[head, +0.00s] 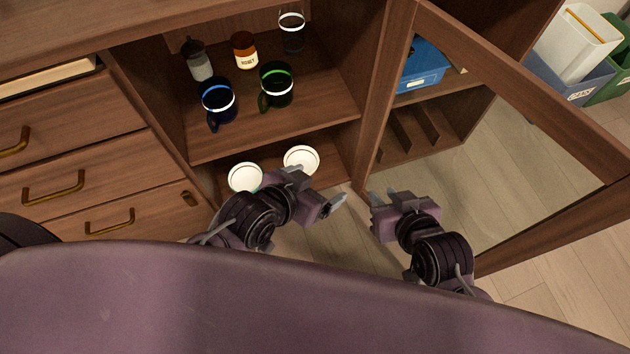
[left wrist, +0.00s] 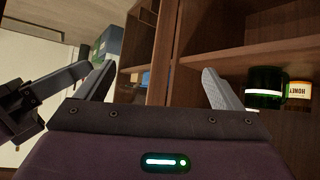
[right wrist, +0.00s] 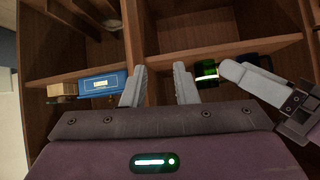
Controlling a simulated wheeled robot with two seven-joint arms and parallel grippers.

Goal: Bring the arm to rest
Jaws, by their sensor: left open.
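My left gripper (head: 320,190) is open and empty in front of the cabinet's lower shelf. Its two fingers are spread wide in the left wrist view (left wrist: 160,85). My right gripper (head: 381,200) is to its right, near the cabinet's upright and the open door. In the right wrist view its fingers (right wrist: 159,82) stand apart with a smaller gap and nothing between them. The two grippers are close together but do not touch in the head view. Neither holds anything.
The open cabinet holds a blue mug (head: 217,99), a green mug (head: 276,86), a honey jar (head: 244,50), a dark-topped shaker (head: 199,62), a glass (head: 291,32) and two white bowls (head: 245,178) (head: 301,159). The glazed door (head: 520,80) stands open at right. Bins (head: 580,50) stand beyond.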

